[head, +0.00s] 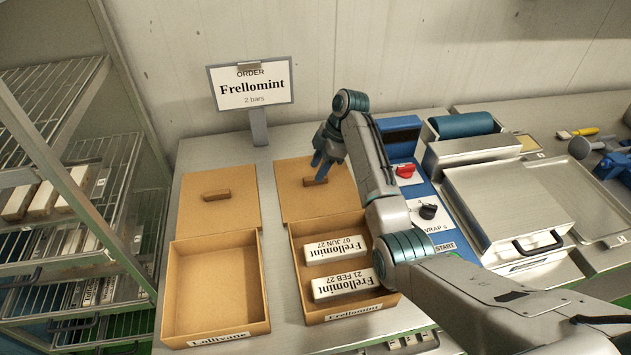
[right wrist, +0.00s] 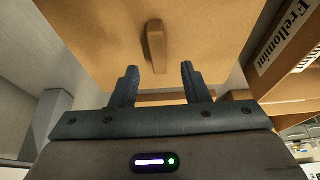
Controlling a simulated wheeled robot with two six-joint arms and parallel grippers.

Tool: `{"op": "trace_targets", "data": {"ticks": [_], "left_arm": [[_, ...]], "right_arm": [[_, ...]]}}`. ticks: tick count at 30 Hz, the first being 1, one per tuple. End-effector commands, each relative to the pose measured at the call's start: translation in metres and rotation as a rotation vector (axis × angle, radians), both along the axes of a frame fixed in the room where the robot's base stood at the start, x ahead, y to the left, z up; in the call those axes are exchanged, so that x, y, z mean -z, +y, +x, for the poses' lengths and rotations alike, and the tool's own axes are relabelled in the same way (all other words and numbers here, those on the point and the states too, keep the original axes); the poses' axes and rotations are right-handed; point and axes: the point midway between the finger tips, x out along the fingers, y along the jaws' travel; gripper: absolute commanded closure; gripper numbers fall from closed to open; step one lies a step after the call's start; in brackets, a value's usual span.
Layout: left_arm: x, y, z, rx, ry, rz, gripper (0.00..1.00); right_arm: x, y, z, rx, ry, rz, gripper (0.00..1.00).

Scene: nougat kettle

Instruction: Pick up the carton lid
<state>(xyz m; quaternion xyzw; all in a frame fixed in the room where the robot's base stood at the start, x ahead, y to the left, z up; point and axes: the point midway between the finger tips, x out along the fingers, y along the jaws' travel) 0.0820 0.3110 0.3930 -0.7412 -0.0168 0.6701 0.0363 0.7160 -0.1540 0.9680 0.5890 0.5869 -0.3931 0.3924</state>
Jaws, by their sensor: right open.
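A brown carton lid (head: 322,199) with a bar-shaped handle (head: 315,181) lies directly behind the right carton (head: 294,260), labelled Frellomint. My right gripper (head: 320,168) is over this lid, close to the handle. In the right wrist view the gripper (right wrist: 159,70) is open and empty. The lid's handle (right wrist: 156,46) lies just beyond the fingertips, roughly centred between them. A second lid (head: 217,212) with a similar handle lies behind the left carton (head: 166,300). My left gripper is not in view.
The right carton holds two wrapped Frellomint bars (head: 343,284); the left carton is empty. An order sign (head: 250,88) reads Frellomint, 2 bars. A wrapping machine (head: 427,205) stands right of the lid, partly behind my right arm. A wire rack (head: 75,190) is at left.

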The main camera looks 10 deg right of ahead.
Motion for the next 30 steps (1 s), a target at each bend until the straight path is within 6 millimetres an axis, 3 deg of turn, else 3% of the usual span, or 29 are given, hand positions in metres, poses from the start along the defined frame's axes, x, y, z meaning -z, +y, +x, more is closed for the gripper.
{"op": "trace_targets", "data": {"ticks": [2, 7, 15, 22, 30], "left_arm": [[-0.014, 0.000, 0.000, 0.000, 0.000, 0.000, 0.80], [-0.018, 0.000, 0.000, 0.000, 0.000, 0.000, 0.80], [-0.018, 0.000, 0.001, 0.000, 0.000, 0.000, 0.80], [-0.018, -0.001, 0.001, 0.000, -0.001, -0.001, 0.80], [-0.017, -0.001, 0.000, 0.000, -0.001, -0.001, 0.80]], "right_arm": [[0.006, 0.007, 0.000, 0.000, 0.004, 0.001, 0.58], [0.028, 0.015, 0.000, 0.000, 0.002, 0.000, 0.58], [0.033, 0.016, 0.001, 0.000, 0.000, 0.000, 0.58], [0.033, 0.016, 0.001, 0.001, 0.000, -0.001, 1.00], [0.032, 0.016, 0.001, 0.000, -0.001, 0.000, 1.00]]}}
